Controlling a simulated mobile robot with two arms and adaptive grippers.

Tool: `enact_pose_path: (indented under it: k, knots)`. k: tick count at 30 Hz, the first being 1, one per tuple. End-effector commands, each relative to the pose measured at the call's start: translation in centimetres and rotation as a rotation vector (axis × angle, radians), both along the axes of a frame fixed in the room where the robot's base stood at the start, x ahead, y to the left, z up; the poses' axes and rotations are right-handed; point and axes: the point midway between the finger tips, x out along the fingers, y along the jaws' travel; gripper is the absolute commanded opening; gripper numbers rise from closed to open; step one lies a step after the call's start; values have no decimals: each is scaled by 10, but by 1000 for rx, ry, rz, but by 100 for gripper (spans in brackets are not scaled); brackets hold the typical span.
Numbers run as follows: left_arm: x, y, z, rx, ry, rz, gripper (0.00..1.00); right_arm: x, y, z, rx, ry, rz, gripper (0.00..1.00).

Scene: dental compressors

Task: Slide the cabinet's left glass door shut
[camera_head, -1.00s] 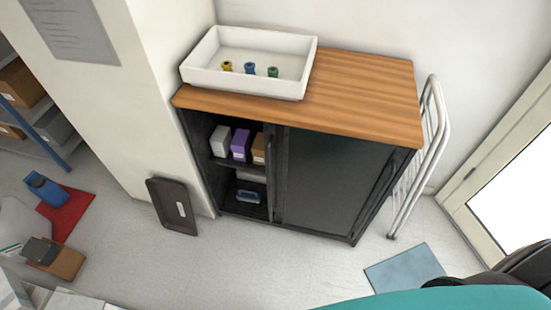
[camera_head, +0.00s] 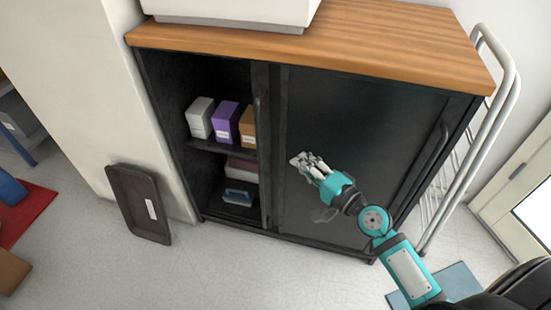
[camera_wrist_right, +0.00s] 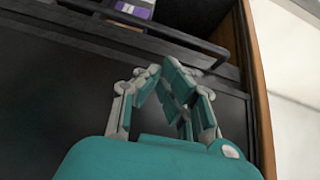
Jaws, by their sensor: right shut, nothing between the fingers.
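The dark cabinet (camera_head: 225,57) stands open on its left side. The left glass door (camera_head: 264,180) is slid to the right, mostly overlapping the right door; its left edge and upright handle (camera_head: 262,105) show beside the opening. In the right wrist view the handle (camera_wrist_right: 150,32) crosses the top, with the opening beyond it. My right gripper (camera_head: 297,160) is shut and empty, in front of the dark door panel to the right of that handle. Its fingertips (camera_wrist_right: 163,68) also show in the right wrist view, apart from the handle. My left gripper is out of view.
Several boxes, one purple (camera_head: 226,120), stand on the inner shelf, with a blue-handled item (camera_head: 238,198) below. A dark tray (camera_head: 140,205) leans on the wall at left. A white rack (camera_head: 490,110) stands at right.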

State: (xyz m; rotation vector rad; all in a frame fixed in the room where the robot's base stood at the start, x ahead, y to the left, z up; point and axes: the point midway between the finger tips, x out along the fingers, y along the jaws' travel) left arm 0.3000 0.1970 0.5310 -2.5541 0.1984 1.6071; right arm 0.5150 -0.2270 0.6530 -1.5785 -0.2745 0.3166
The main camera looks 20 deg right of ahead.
Motion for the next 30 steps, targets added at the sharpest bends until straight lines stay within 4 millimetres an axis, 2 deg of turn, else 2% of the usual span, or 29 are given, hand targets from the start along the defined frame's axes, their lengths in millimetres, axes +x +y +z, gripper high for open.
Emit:
enact_pose_path:
  k: [5, 13, 21, 30]
  knots:
    - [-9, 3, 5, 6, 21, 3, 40, 6, 6, 12, 39, -24, 13, 0]
    - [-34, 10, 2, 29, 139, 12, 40, 50, 24, 13, 38, -24, 13, 0]
    - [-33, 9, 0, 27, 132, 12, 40, 85, 38, 11, 34, -23, 12, 0]
    - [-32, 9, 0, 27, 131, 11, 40, 91, 41, 10, 32, -21, 13, 0]
